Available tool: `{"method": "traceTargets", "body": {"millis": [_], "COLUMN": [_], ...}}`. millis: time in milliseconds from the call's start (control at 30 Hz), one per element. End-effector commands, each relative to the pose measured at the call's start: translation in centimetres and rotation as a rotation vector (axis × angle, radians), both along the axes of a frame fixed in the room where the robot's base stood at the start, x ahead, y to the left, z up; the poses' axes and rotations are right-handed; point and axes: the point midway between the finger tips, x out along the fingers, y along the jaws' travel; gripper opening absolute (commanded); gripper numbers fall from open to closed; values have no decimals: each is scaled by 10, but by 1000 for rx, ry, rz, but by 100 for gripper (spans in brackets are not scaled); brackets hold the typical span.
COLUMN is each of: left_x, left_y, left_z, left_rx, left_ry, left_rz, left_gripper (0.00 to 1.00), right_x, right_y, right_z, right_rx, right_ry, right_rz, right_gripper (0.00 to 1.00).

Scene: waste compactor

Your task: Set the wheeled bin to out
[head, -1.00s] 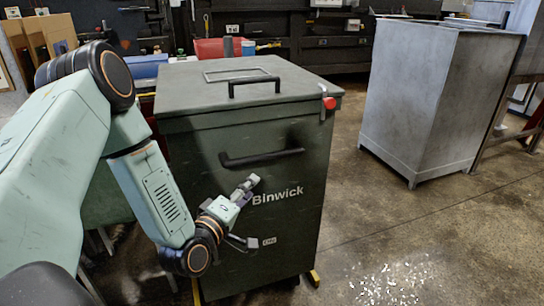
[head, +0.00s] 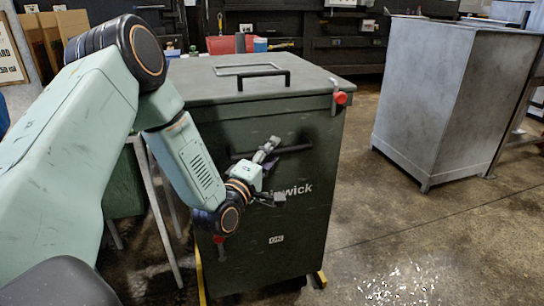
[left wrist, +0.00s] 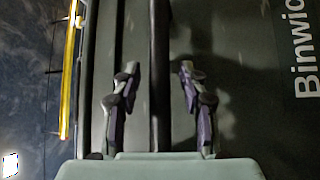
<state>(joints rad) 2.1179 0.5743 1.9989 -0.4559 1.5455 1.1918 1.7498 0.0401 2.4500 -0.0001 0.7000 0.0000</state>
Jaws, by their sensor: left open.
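The wheeled bin (head: 290,230) is a dark green box with a grey-green lid (head: 215,88) and "Binwick" lettering, partly hidden by my arm. A black bar handle (head: 295,149) crosses its front. My left gripper (head: 276,172) is open in front of the bin, with its upper finger overlapping the handle in the head view. In the left wrist view, the handle (left wrist: 158,80) runs between the two spread fingers of my left gripper (left wrist: 158,72), with a gap on each side. How deep the bar sits between them is unclear. My right gripper is out of view.
A red knob (head: 340,98) sits at the lid's right edge, and a second black handle (head: 263,74) is on the lid. Yellow parts (head: 320,279) show at the bin's base. A grey metal container (head: 445,100) stands at right. Concrete floor between them is open, with pale scraps.

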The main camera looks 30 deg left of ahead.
Motion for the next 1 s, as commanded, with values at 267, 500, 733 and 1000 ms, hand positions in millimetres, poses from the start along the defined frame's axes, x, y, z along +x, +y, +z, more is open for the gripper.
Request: {"method": "traceTargets", "body": {"millis": [267, 500, 733, 1000], "left_x": [7, 7, 7, 7], "left_y": [-1, -1, -1, 0], "left_z": [1, 1, 1, 1], "left_rx": [0, 0, 0, 0], "left_ry": [0, 1, 1, 1], "left_rz": [-1, 0, 0, 0], "left_gripper": [43, 29, 10, 0], "right_x": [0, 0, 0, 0], "right_y": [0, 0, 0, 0], "right_z": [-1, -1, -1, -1], "right_rx": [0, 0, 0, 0], "right_ry": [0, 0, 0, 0], "right_rz": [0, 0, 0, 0], "right_gripper": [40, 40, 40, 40]}}
